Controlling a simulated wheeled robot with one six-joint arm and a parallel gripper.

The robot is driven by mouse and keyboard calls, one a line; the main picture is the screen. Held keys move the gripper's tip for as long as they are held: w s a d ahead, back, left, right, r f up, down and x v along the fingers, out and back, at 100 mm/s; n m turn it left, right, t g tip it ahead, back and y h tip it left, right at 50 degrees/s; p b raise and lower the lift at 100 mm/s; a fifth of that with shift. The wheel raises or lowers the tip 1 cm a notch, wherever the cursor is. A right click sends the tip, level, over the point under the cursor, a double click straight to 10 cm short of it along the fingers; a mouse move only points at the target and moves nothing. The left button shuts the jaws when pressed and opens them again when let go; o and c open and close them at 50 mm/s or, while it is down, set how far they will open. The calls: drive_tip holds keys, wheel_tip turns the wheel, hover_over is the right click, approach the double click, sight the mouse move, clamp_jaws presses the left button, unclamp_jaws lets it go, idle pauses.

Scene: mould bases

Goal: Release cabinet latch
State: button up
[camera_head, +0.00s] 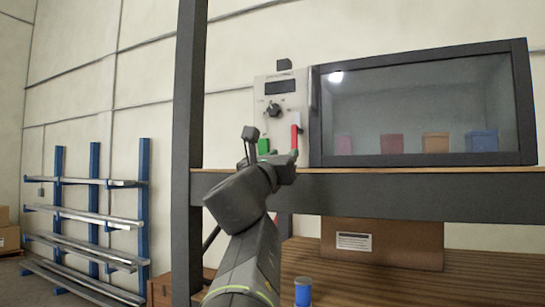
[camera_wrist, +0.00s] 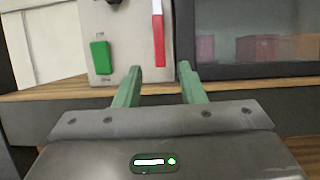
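The cabinet (camera_head: 528,100) has a dark-framed glass front and a pale control panel (camera_head: 262,98) on its left. A red upright handle (camera_head: 294,138) with a white upper part, probably the latch, is at the panel's right edge; it also shows in the wrist view (camera_wrist: 158,42). A green block (camera_head: 263,146) is low on the panel, left of the handle, and shows in the wrist view (camera_wrist: 101,57). My gripper (camera_wrist: 158,72) is open, with its two green fingers apart and nothing between them. The fingers are just below the red handle in the picture; contact is not visible.
The cabinet stands on a shelf with a dark front beam (camera_head: 400,195); a dark post (camera_head: 187,120) rises left of the panel. Several coloured boxes (camera_head: 480,140) sit behind the glass. A cardboard box (camera_head: 400,245) and blue cylinder (camera_head: 303,291) are below.

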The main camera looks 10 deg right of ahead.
sight(294, 145)
drive_tip(key=v, duration=0.5)
drive_tip(key=shift+b, duration=0.4)
drive_tip(key=shift+w+d+r, duration=0.1)
drive_tip(key=p+x, duration=0.4)
drive_tip(key=x, duration=0.9)
drive_tip(key=shift+w+d+r, duration=0.1)
drive_tip(key=shift+w+d, duration=0.05)
drive_tip(key=shift+w, duration=0.25)
drive_tip(key=shift+s, duration=0.1)
